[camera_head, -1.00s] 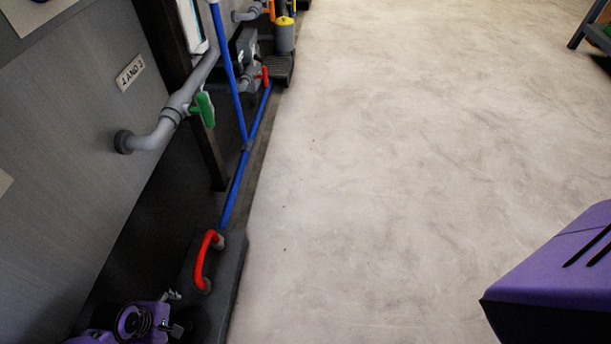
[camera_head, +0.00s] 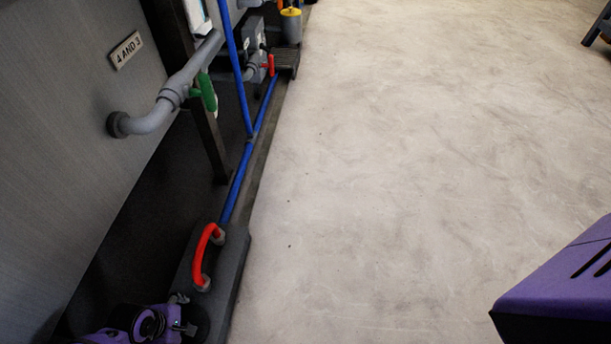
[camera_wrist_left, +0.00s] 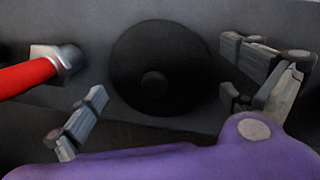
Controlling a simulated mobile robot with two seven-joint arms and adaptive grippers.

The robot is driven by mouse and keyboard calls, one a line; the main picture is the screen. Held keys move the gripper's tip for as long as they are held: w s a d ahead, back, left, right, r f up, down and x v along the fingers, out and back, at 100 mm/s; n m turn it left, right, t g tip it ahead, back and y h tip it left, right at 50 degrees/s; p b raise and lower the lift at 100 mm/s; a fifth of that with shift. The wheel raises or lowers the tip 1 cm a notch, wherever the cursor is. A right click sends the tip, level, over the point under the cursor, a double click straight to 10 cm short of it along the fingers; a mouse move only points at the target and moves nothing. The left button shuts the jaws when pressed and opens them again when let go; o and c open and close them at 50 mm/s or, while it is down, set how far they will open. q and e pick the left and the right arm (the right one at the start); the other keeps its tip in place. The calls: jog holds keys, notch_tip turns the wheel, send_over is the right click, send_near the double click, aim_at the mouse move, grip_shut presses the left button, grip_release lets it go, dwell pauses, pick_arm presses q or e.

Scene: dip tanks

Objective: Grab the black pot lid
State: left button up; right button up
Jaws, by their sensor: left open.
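The black pot lid (camera_wrist_left: 155,70) is a dark round disc with a small knob in its middle. It lies on a dark grey surface, centred in the left wrist view. In the head view it is a dark patch (camera_head: 199,317) at the bottom, partly hidden by my left gripper (camera_head: 182,328). In the left wrist view my left gripper (camera_wrist_left: 163,88) is open, with one finger on each side of the lid in the picture. No contact with the lid is visible. My right gripper is not in view.
A red handle (camera_head: 202,255) on the grey ledge (camera_head: 236,255) stands close to the lid; it shows at left in the wrist view (camera_wrist_left: 25,76). A blue pipe (camera_head: 239,180), a grey pipe with a green valve handle (camera_head: 207,92) and a tank wall are beyond. The pale floor (camera_head: 400,150) is open.

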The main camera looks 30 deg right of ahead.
pick_arm(q)
jog(key=shift+r, duration=0.15)
jog(key=c, duration=1.7)
jog(key=shift+d, duration=0.1)
jog(key=shift+c, duration=0.2)
jog(key=shift+w, duration=0.1)
